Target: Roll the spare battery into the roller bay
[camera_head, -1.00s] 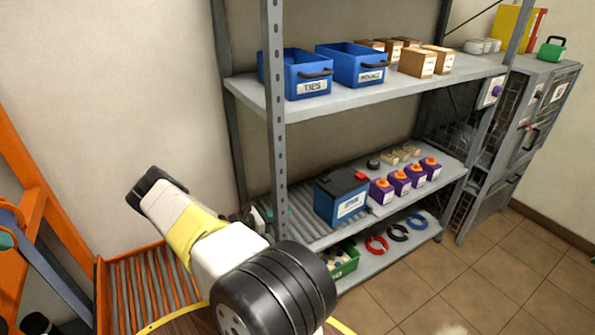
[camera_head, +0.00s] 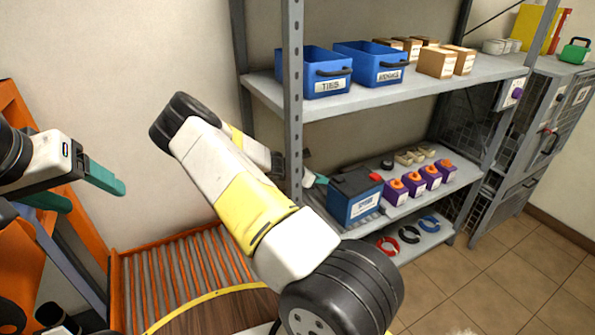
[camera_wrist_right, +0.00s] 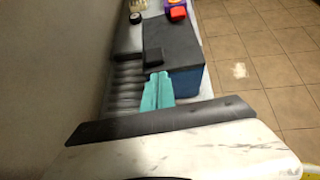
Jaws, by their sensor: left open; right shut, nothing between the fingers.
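The spare battery (camera_head: 354,198) is a blue box with a black top and a white label, standing upright on the middle shelf. My right gripper (camera_head: 316,181) is shut and empty at the battery's left end, its teal fingers partly hidden by the shelf post. In the right wrist view the shut fingers (camera_wrist_right: 158,90) reach the dark-topped battery (camera_wrist_right: 178,46); whether they touch it I cannot tell. An orange-framed roller bed (camera_head: 185,262) lies low at the left. My left gripper (camera_head: 85,190) is open and empty at the left, above it.
The shelf post (camera_head: 293,110) stands in front of my right fingers. Several purple-and-orange items (camera_head: 422,180) stand right of the battery. Blue bins (camera_head: 318,75) are on the shelf above. Coiled cables (camera_head: 409,234) lie below. Grey rollers (camera_wrist_right: 125,85) lie beside the battery.

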